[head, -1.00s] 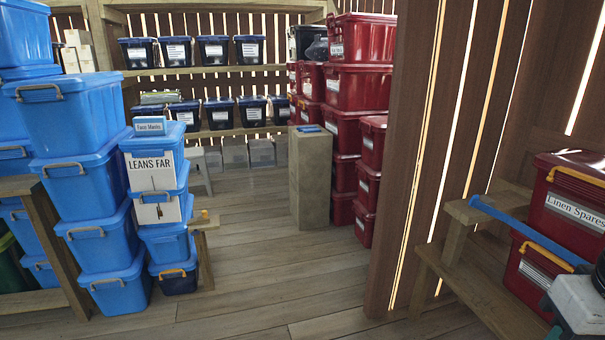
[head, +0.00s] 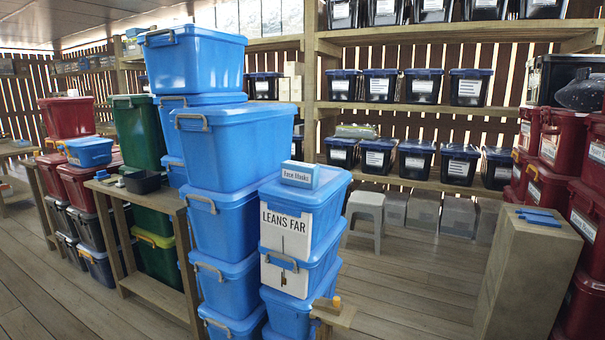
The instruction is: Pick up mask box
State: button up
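The mask box (head: 300,175) is a small blue and white box labelled "Face Masks". It lies on the blue lid of the top bin (head: 304,208) in the front stack, whose white front sign reads "LEANS FAR". The box's label side faces me and nothing covers it. My gripper is not in view, so its state and its distance from the box cannot be seen.
A taller stack of blue bins (head: 235,148) stands just left of and behind the box's stack. A wooden bench (head: 160,290) is at left. A wooden pedestal (head: 530,275) with blue items stands right, by red bins (head: 594,205). Floor between is clear.

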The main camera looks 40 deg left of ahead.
aim_at(304, 175)
jog(key=u, duration=0.8)
jog(key=i, duration=1.65)
jog(key=u, duration=1.35)
jog(key=i, duration=0.85)
